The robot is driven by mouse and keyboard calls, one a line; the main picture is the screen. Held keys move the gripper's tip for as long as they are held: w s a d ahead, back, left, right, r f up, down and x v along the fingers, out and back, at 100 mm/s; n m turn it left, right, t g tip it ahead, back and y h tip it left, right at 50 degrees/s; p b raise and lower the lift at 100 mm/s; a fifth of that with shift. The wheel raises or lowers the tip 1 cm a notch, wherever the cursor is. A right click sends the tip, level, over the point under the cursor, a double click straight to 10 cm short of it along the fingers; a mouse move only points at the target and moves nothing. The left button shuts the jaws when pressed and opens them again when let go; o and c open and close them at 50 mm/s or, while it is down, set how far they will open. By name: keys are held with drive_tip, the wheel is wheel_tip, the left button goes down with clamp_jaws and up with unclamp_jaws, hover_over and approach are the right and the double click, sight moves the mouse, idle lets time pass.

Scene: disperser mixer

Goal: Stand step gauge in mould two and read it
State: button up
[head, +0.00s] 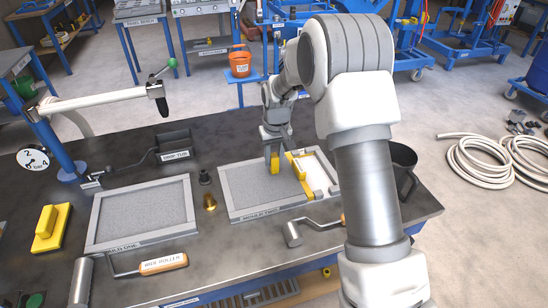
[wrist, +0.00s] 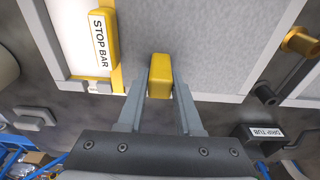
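My gripper (head: 272,155) is over mould two (head: 240,210), with its fingers pointing down into the grey-filled part. It is shut on a small yellow block, seemingly the step gauge (head: 275,166). In the wrist view the step gauge (wrist: 160,76) sits between the two fingers (wrist: 160,92), over the grey fill. I cannot tell whether its lower end touches the fill, and no marks on it are readable. The yellow stop bar (head: 299,172) crosses mould two just right of my gripper; its label shows in the wrist view (wrist: 99,40).
Mould one (head: 98,240) lies to the left. A brass piece (head: 210,202) and a dark piece (head: 205,178) stand between the moulds. The drip tub (head: 175,150) is behind. A dark jug (head: 404,170) stands right, and a grey-headed tool (head: 293,234) lies in front of mould two.

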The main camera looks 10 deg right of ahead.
drive_tip(key=o, duration=0.5)
drive_tip(key=shift+c, duration=0.2)
wheel_tip(320, 180, up, 17)
drive_tip(key=s+p, duration=0.2)
drive_tip(key=s+d+r+t, duration=0.1)
drive_tip(key=s+d+r, duration=0.1)
drive_tip(key=s+r, duration=0.5)
drive_tip(key=s+d+r+m+t+p, duration=0.1)
drive_tip(key=s+d+r, duration=0.1)
drive_tip(key=s, duration=1)
drive_tip(key=s+d+r+m+t+p, duration=0.1)
drive_tip(key=s+d+r+t+p, duration=0.1)
drive_tip(key=s, duration=1)
drive_tip(key=shift+s+d+r, duration=0.15)
drive_tip(key=shift+d, duration=0.1)
